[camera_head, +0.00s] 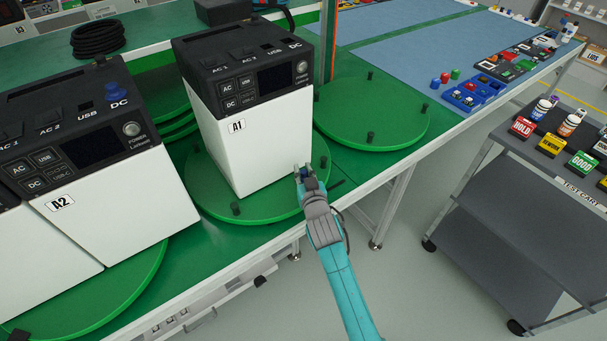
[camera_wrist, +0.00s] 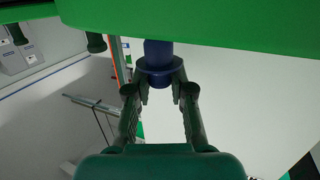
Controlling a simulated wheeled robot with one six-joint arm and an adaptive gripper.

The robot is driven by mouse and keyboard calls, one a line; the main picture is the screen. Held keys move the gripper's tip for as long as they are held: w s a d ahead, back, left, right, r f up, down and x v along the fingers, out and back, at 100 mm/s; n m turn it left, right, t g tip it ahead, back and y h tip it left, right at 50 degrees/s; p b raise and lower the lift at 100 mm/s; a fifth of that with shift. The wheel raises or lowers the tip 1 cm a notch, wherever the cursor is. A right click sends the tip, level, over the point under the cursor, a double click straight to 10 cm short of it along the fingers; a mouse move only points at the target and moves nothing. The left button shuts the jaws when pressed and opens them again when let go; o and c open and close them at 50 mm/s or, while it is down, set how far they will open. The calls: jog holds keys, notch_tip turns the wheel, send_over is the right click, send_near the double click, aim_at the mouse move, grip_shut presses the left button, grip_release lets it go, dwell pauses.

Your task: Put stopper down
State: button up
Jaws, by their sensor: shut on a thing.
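My gripper (camera_head: 305,171) is shut on a dark blue stopper (camera_wrist: 158,66), right beside the near right side of the white-and-black power unit A1 (camera_head: 243,150). The stopper is small and partly hidden by the fingers in the head view. A1 stands on a round green turntable (camera_head: 268,208), and my gripper is over its right edge. In the wrist view, which looks upside down, the stopper overlaps the green turntable (camera_wrist: 235,25). I cannot tell whether the stopper touches it. Dark green pegs stand on the turntable, one at the front (camera_head: 236,208).
Unit A2 (camera_head: 110,190), with a blue knob-like piece (camera_head: 117,92) on top, stands at left on another turntable (camera_head: 120,295). An empty turntable (camera_head: 345,120) with pegs lies behind. A grey test cart (camera_head: 520,220) stands at right, with open floor between.

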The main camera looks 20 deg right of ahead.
jog(key=shift+f, duration=0.65)
jog(key=o, duration=0.8)
jog(key=shift+f, duration=0.1)
jog(key=shift+o, duration=0.2)
jog(key=s+a+r, duration=0.1)
jog(key=s+r, duration=0.1)
jog(key=s, duration=1)
